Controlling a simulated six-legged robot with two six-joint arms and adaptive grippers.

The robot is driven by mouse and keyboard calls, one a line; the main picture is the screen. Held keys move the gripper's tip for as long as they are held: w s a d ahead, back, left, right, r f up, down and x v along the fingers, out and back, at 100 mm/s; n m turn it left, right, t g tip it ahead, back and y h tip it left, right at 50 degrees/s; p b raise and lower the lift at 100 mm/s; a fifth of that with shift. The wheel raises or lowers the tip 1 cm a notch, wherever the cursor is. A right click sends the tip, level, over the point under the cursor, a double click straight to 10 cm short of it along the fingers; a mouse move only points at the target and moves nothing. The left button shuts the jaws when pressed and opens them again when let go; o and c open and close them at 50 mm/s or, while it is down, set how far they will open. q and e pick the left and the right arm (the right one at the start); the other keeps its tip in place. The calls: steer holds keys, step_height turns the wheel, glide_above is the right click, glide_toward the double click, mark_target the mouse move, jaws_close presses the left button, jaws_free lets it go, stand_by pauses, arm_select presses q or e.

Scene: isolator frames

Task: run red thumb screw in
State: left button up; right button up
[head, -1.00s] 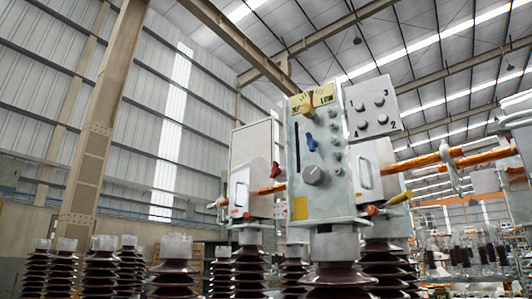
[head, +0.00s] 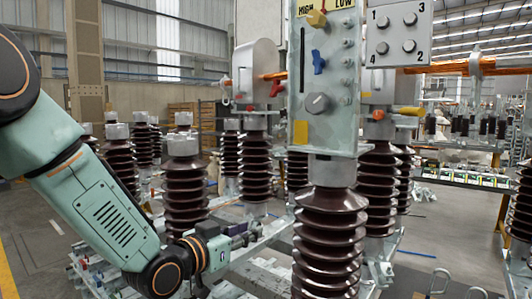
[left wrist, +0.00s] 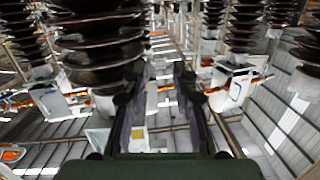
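A red winged piece (head: 276,88), which looks like the red thumb screw, shows at the left edge of the tall grey panel (head: 300,125). I cannot tell how far in it is. A blue winged screw (head: 319,61) and a yellow one (head: 316,19) are on the panel's front. My left gripper (head: 246,234) is low, below and left of the panel, beside the brown ribbed insulators. In the left wrist view its two fingers (left wrist: 160,105) stand apart with nothing between them. My right gripper is not in view.
A brown ribbed insulator (head: 330,240) carries the panel. Several more insulators, such as one on the left (head: 185,185), stand close around my left arm. A numbered plate (head: 398,33) with several knobs sits at the panel's upper right. Orange bars (head: 440,67) run to the right.

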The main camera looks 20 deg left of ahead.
arm_select(q)
step_height(320, 180, up, 19)
steer(key=m+t+h+p, duration=0.3)
steer(key=p, duration=0.2)
steer(key=m+t+h+p, duration=0.1)
steer(key=m+h, duration=0.1)
glide_toward(273, 89)
steer(key=p+x, duration=0.2)
steer(key=x, duration=0.5)
steer(key=shift+w+d+r, duration=0.1)
steer(key=shift+w+r, duration=0.1)
steer(key=shift+w, duration=0.05)
steer(key=shift+w+d+r, duration=0.1)
steer(key=shift+w+r, duration=0.15)
steer(key=shift+w, duration=0.1)
steer(key=shift+w+d, duration=0.1)
steer(key=shift+w, duration=0.05)
steer(key=shift+c, duration=0.4)
steer(key=shift+f, duration=0.1)
jaws_close()
